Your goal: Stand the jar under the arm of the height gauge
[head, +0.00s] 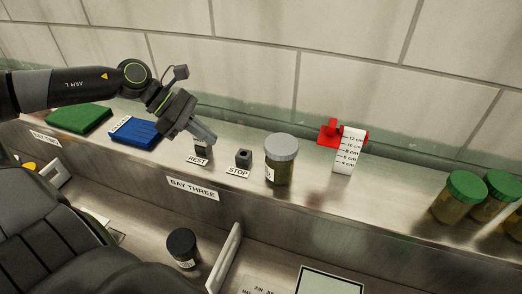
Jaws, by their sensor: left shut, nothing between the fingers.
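A jar with a grey lid (280,160) stands upright on the metal shelf, in the middle of the head view. The height gauge (346,150) stands to its right, a white scale marked in cm with a red arm (328,132) reaching out to the left near its top. The jar is beside the gauge, apart from it and not under the arm. My left gripper (210,138) is shut and empty, above the REST label and left of the jar. My right gripper is not in view.
A small dark block (243,158) stands by the STOP label, between my left gripper and the jar. Green-lidded jars (460,196) stand at the right. A black-lidded jar (183,248) stands below the shelf.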

